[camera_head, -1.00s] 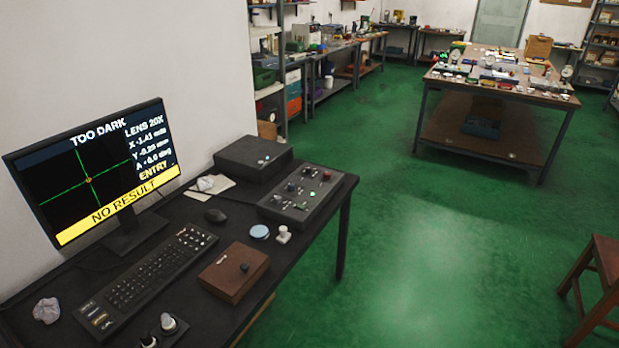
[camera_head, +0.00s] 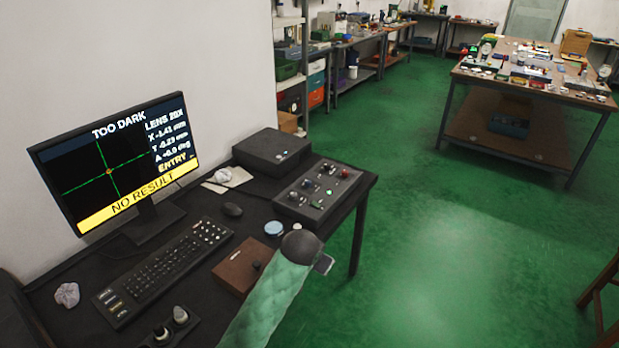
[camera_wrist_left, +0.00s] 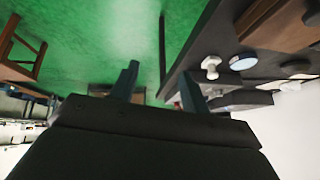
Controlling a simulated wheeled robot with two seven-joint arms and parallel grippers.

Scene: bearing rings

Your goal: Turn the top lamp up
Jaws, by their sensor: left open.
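The monitor (camera_head: 118,160) on the desk reads "TOO DARK" and "NO RESULT", with a green cross on black. A sloped control panel (camera_head: 303,209) with several knobs and buttons stands at the desk's right end. A small dark base with two round knobs (camera_head: 171,325) sits at the near edge. I cannot tell which control is the top lamp's. My left arm, in a green sleeve, rises from the bottom of the head view. In the left wrist view my left gripper (camera_wrist_left: 158,82) is open and empty beside the desk edge. My right gripper is not in view.
On the desk are a keyboard (camera_head: 165,272), a mouse (camera_head: 232,210), a brown box (camera_head: 234,272) partly behind my arm, a blue disc (camera_head: 274,229) and a black case (camera_head: 270,151). A white knobbed piece (camera_wrist_left: 211,66) shows in the wrist view. Green floor (camera_head: 440,250) is free at right.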

